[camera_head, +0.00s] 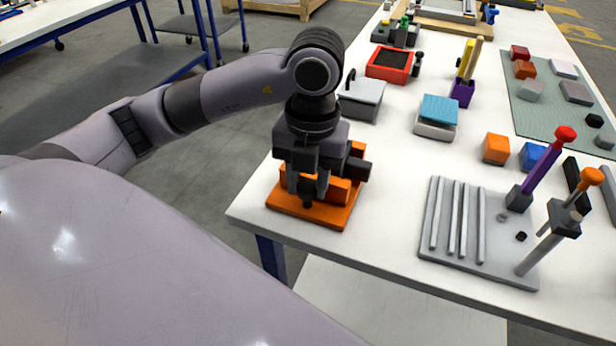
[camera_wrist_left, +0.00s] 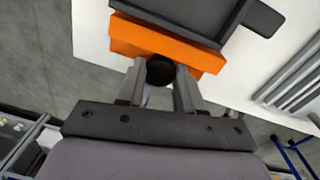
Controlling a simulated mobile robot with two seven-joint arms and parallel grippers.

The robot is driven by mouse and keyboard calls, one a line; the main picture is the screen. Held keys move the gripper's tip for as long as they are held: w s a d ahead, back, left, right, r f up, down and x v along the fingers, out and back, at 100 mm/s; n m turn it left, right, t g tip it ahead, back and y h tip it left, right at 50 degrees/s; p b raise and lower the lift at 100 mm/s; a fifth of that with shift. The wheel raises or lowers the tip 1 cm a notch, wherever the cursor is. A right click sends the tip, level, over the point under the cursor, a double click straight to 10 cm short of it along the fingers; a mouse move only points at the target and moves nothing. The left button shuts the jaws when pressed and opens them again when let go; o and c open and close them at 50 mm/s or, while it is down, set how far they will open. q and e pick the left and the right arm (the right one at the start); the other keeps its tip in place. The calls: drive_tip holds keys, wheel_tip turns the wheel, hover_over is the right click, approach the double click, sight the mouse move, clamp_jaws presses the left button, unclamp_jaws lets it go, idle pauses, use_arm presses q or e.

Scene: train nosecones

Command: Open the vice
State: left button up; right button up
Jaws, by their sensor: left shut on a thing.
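The orange vice (camera_head: 318,214) stands at the near left corner of the white table, with dark jaw parts on it. In the left wrist view the vice (camera_wrist_left: 150,42) fills the top, with its black jaw part above the orange body. My left gripper (camera_head: 306,192) is over the near side of the vice, pointing down. In the left wrist view my left gripper (camera_wrist_left: 161,74) has its two fingers on either side of the vice's round black handle knob (camera_wrist_left: 160,68), shut on it. The gripper and wrist hide much of the vice in the head view. My right gripper is not in view.
A grey box (camera_head: 362,98), a blue-topped box (camera_head: 438,110) and an orange block (camera_head: 496,149) stand further back. Bare table (camera_head: 400,165) lies between the vice and these.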

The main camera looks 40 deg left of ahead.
sight(309, 187)
use_arm(q)
drive_tip(key=o, duration=1)
drive_tip(key=shift+o, duration=0.2)
drive_tip(key=shift+r, duration=0.1)
drive_tip(key=shift+d+r+p, duration=0.1)
drive_tip(key=shift+r+p, duration=0.65)
drive_tip(key=shift+r, duration=2.8)
drive_tip(key=shift+f, duration=0.1)
